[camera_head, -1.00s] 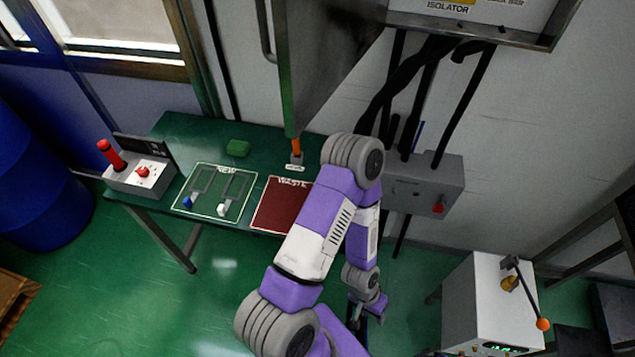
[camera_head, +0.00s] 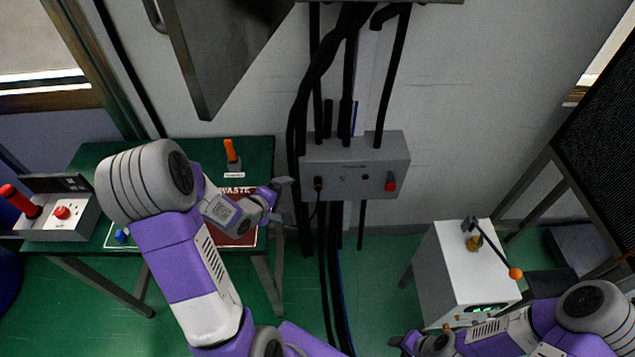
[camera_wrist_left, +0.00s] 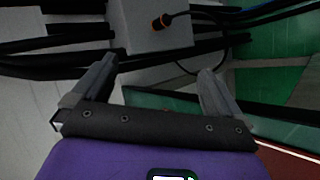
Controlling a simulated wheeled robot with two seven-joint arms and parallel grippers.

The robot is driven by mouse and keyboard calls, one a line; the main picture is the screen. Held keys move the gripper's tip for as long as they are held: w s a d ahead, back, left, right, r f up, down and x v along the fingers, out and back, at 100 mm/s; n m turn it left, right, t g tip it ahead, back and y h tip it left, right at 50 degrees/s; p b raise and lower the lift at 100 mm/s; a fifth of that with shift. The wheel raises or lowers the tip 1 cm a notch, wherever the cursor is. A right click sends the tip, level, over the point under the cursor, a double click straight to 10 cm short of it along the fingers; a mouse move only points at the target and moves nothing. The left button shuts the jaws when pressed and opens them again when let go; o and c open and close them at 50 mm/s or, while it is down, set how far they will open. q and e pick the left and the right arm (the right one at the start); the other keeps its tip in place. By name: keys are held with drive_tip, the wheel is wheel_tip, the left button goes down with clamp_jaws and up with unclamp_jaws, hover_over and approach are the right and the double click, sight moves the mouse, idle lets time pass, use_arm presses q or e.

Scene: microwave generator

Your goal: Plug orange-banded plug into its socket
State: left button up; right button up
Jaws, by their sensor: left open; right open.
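The orange-banded plug (camera_head: 318,183) is at the lower left of the front of the grey wall box (camera_head: 385,150), with a black cable hanging from it. The plug (camera_wrist_left: 160,22) also shows in the left wrist view, at the box face beyond my fingers. I cannot tell how deep it sits or make out its socket. My left gripper (camera_head: 281,193) is open and empty, to the left of the plug and apart from it. Its two fingers (camera_wrist_left: 158,70) show spread in the left wrist view. My right gripper (camera_head: 396,343) is open, low by the white cabinet.
The green table (camera_head: 262,155) holds an orange-handled tool (camera_head: 231,152) and a control box (camera_head: 75,218) with red controls. Thick black cables (camera_head: 318,80) run down the wall. A grey door (camera_head: 195,70) hangs at upper left. The white cabinet (camera_head: 450,265) with a lever stands right.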

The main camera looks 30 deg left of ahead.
use_arm(q)
drive_tip(key=b+x, duration=0.6)
drive_tip(key=x, duration=0.3)
drive_tip(key=shift+w+a+b, duration=0.2)
drive_tip(key=shift+w+b, duration=0.15)
drive_tip(key=shift+w, duration=0.05)
drive_tip(key=shift+s, duration=0.1)
drive_tip(key=p+v, duration=0.6)
drive_tip(key=v, duration=0.4)
drive_tip(key=shift+p, duration=0.35)
